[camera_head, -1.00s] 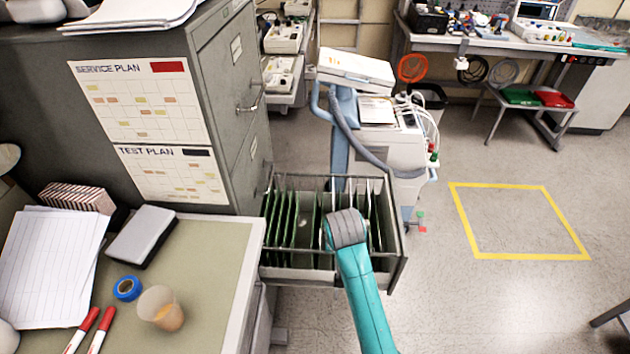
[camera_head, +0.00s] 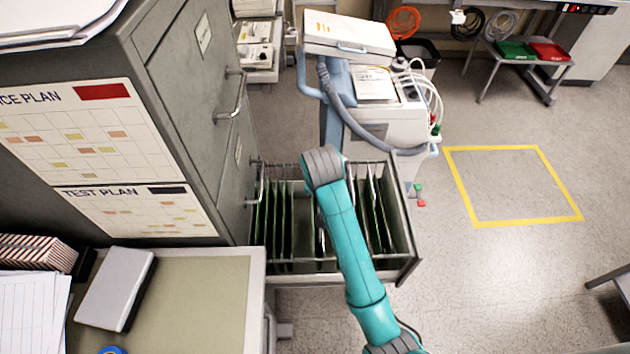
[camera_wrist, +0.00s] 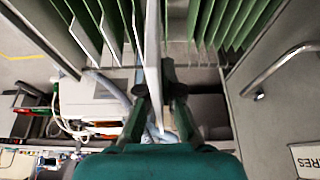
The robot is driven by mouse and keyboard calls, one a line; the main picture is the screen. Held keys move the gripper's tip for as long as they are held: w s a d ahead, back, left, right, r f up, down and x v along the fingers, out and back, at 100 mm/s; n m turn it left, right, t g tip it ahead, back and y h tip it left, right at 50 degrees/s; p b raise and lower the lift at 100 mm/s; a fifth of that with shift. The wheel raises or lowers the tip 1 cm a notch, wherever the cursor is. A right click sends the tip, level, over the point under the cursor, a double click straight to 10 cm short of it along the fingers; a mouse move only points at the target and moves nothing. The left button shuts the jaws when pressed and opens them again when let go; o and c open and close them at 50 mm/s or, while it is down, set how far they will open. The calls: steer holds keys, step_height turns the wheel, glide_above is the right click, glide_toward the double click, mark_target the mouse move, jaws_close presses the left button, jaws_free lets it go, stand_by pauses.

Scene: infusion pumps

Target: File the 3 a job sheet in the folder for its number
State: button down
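The file drawer (camera_head: 290,268) is pulled out of the grey cabinet and holds upright green folders (camera_head: 272,215) on the left and more folders (camera_head: 378,215) on the right, with a gap between. In the wrist view, green folders (camera_wrist: 230,22) hang at upper right and white-faced ones (camera_wrist: 90,25) at upper left. My gripper (camera_wrist: 158,92) points among them, its dark fingers on either side of a thin white sheet (camera_wrist: 152,45), seen nearly edge-on; it looks shut on this job sheet. No number is readable. In the head view my arm hides the gripper.
The grey cabinet (camera_head: 165,60) stands left of the drawer. A wheeled medical cart (camera_head: 375,115) stands just behind the drawer.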

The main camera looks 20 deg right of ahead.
step_height(320, 180, down, 16)
steer(key=shift+f, duration=0.15)
stand_by(2.1)
steer(key=shift+f, duration=0.4)
stand_by(0.9)
steer(key=c, duration=1.2)
jaws_free()
steer(key=shift+c, duration=0.2)
steer(key=v, duration=1.2)
steer(key=shift+s, duration=0.1)
